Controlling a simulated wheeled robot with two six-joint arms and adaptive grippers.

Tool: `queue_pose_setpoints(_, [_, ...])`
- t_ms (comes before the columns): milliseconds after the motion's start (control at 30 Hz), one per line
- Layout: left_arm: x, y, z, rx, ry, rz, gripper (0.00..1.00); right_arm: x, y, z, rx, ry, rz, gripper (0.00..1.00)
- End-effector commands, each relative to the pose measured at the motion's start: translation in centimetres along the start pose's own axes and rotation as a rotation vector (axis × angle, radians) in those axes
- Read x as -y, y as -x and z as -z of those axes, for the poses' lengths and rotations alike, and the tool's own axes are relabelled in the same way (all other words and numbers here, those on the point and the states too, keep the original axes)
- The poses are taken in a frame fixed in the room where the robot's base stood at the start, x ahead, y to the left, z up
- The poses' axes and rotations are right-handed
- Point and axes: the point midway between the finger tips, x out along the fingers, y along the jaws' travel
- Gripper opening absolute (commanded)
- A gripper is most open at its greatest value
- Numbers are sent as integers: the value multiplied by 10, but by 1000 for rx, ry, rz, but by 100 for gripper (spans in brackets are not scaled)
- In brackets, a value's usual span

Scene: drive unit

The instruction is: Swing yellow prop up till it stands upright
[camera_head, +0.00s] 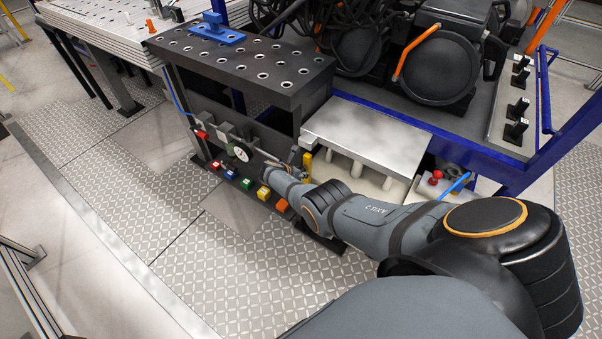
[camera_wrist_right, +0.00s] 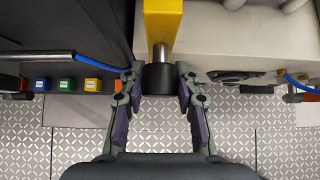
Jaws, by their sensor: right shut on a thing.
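The yellow prop (camera_head: 307,166) shows as a short yellow bar beside the right end of the dark perforated bench, close to the white block. In the right wrist view the yellow prop (camera_wrist_right: 163,20) enters from the top edge, with a shiny metal rod and a black end piece (camera_wrist_right: 158,78) below it. My right gripper (camera_wrist_right: 159,84) is shut on this black end, one finger on each side. In the head view the right gripper (camera_head: 296,172) is small and partly hidden by my arm. The prop's exact tilt is hard to tell. My left gripper is out of view.
The dark perforated bench (camera_head: 245,58) with a blue fixture (camera_head: 216,30) stands behind. A metal-topped white block (camera_head: 365,135) is to the right of the prop. A row of coloured blocks, including a yellow one (camera_wrist_right: 92,85), runs to the left. The patterned floor in front is clear.

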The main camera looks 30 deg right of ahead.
Motion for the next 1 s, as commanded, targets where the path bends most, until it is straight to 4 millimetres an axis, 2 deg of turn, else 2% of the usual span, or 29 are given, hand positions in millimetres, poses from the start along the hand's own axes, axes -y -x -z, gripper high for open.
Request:
queue_pose_setpoints(333, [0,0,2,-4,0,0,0,-2,1,-1,1,0,-4,0])
queue_pose_setpoints(367, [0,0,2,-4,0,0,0,-2,1,-1,1,0,-5,34])
queue_pose_setpoints(533, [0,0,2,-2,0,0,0,-2,1,-1,1,0,-4,56])
queue_pose_setpoints(833, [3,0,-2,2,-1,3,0,-2,1,0,0,0,-3,56])
queue_pose_setpoints(1000, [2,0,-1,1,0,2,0,-3,8,0,3,-1,-4,56])
